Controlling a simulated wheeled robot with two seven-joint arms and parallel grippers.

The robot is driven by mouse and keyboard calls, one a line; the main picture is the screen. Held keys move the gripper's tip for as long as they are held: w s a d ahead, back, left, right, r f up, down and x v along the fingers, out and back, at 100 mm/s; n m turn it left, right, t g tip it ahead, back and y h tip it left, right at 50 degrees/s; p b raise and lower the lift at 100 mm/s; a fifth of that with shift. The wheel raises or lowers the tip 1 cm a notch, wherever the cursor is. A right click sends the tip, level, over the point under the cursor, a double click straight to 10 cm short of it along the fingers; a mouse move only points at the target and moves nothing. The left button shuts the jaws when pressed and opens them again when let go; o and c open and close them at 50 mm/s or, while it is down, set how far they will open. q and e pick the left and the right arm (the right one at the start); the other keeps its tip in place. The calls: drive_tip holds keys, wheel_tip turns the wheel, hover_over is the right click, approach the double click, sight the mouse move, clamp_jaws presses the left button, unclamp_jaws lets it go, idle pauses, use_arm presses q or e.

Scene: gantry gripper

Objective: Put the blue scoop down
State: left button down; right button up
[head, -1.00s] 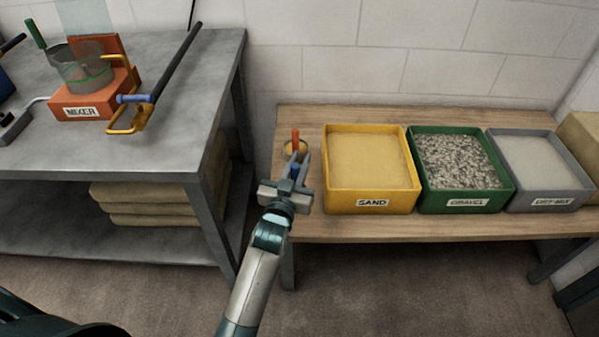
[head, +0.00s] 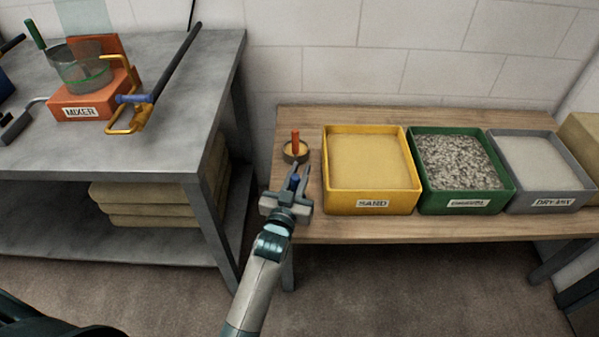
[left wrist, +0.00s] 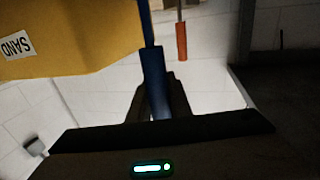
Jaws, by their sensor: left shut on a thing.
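My left gripper (head: 296,180) is shut on the blue scoop (head: 294,183), at the front left part of the wooden bench, left of the sand bin. In the head view only a little blue shows between the fingers; the rest of the scoop is hidden. In the left wrist view its blue handle (left wrist: 154,80) stands between the fingers and runs up out of the picture. I cannot tell whether the scoop touches the bench. My right gripper is not in view.
A round dark-rimmed dish with an orange handle (head: 295,142) stands just behind the gripper. The yellow sand bin (head: 372,200), green gravel bin (head: 468,200) and grey dry mix bin (head: 553,197) line the wooden bench (head: 460,228). A metal table (head: 190,150) with the orange mixer (head: 85,105) stands left.

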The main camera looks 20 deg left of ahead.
use_arm(q)
drive_tip(key=c, duration=1.6)
unclamp_jaws()
drive_tip(key=shift+c, duration=0.2)
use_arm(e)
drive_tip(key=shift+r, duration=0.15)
use_arm(q)
drive_tip(key=shift+r, duration=0.1)
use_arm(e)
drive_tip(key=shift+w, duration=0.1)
use_arm(q)
drive_tip(key=shift+s, duration=0.5)
drive_tip(key=s, duration=1)
drive_tip(key=shift+d, duration=0.15)
drive_tip(key=shift+s, duration=0.55)
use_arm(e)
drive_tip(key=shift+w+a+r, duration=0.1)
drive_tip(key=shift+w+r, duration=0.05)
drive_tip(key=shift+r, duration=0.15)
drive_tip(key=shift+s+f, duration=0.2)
